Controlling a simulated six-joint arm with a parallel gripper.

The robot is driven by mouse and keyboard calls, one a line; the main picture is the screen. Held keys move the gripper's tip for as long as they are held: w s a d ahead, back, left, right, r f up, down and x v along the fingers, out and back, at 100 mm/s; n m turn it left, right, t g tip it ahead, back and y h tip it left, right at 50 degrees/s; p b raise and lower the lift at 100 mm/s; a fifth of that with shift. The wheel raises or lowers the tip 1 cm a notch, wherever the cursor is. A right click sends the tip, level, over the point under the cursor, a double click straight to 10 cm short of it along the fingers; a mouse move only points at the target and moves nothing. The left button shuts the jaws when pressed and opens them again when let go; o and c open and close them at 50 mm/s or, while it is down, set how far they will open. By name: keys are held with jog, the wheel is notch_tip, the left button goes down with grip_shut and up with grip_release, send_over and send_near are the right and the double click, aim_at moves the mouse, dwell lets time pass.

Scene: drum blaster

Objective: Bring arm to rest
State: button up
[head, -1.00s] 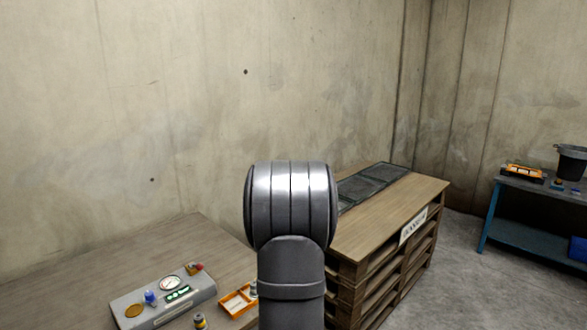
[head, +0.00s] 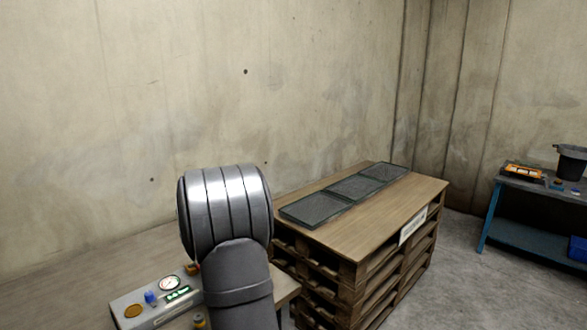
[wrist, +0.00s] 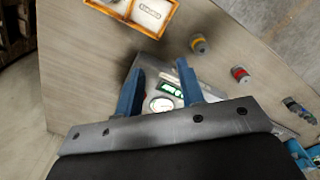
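My gripper (wrist: 160,68) shows in the wrist view with its two blue fingers spread apart and nothing held between them. It is above the wooden table (wrist: 85,70). Beyond and between the fingers is the grey control box (wrist: 180,100) with a round gauge and a green display. In the head view my arm's metal links stand in front of the table's right part and hide the gripper. The control box (head: 150,300) also shows there, at the lower left, partly covered by my arm.
An orange tray (wrist: 172,22) and several small coloured fittings, one yellow-banded (wrist: 199,44) and one red (wrist: 240,74), lie on the table. A pallet stack (head: 345,285) with dark mesh panels (head: 320,208) stands right of my arm. A blue bench (head: 540,190) is at far right.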

jog(key=s+a+f+n, duration=0.1)
jog(key=s+a, duration=0.2)
jog(key=a, duration=0.6)
jog(key=s+a+f+n, duration=0.1)
jog(key=s+a, duration=0.2)
jog(key=a, duration=0.5)
jog(key=shift+a, duration=0.4)
jog(key=shift+d+r, duration=0.1)
jog(key=shift+r, duration=0.05)
jog(key=w+d+m, duration=0.1)
jog(key=w+d, duration=0.2)
jog(key=d, duration=0.7)
jog(key=w+d+r+m, duration=0.1)
jog(key=w+d, duration=0.2)
jog(key=d, duration=0.6)
jog(key=shift+w+d+r, duration=0.25)
jog(key=shift+w+d, duration=0.05)
jog(key=shift+d, duration=0.1)
